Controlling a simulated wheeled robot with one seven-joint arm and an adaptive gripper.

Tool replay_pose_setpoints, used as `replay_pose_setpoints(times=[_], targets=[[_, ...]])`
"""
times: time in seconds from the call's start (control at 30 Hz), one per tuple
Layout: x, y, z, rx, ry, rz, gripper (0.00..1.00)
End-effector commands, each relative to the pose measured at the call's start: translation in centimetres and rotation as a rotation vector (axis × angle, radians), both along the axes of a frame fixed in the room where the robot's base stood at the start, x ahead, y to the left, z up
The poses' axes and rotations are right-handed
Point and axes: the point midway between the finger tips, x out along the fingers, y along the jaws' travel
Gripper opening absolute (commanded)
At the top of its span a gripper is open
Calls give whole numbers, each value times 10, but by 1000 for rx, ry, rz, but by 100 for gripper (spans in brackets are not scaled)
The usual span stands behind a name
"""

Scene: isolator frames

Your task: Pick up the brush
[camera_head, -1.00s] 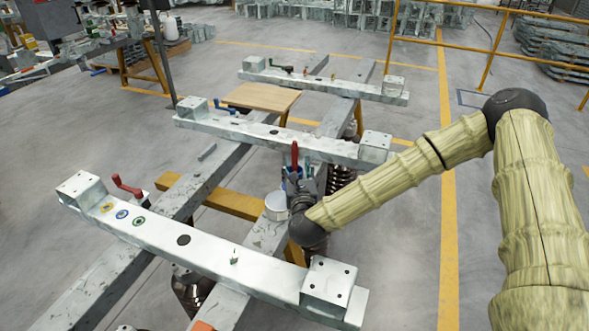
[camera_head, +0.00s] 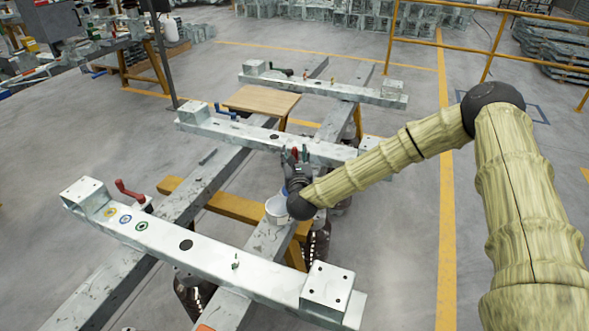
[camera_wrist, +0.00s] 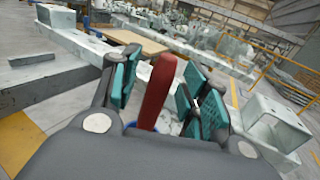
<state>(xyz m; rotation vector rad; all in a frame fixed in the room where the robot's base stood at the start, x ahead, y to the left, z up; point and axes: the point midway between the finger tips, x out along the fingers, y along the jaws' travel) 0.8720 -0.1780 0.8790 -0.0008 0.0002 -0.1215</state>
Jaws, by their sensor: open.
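A red handle, apparently the brush (camera_wrist: 158,90), stands between the fingers of my gripper (camera_wrist: 165,82) in the wrist view. It leans slightly, and its lower end is hidden behind the gripper body, so no bristles show. The teal finger pads are spread on both sides of it, with a gap visible at least on the left. In the head view my gripper (camera_head: 293,158) is by the middle beam, and only a small bit of red shows at its fingers.
A white pot (camera_head: 277,210) stands just left of my wrist on the frame. The middle beam (camera_head: 235,133) and near beam (camera_head: 210,255) cross the frame. A red crank (camera_head: 128,189) and blue crank (camera_head: 224,110) stick up. A wooden board (camera_head: 262,101) lies behind.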

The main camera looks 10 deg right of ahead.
Motion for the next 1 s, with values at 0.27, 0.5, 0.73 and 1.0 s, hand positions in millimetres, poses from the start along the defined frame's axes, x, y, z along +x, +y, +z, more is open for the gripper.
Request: replay_pose_setpoints(times=[0.27, 0.5, 0.73, 1.0], targets=[[1, 0, -1, 0, 0, 0, 36], [0, 0, 0, 0, 0, 0, 0], [0, 0, 0, 0, 0, 0, 0], [1, -1, 23, 2, -3, -1, 0]])
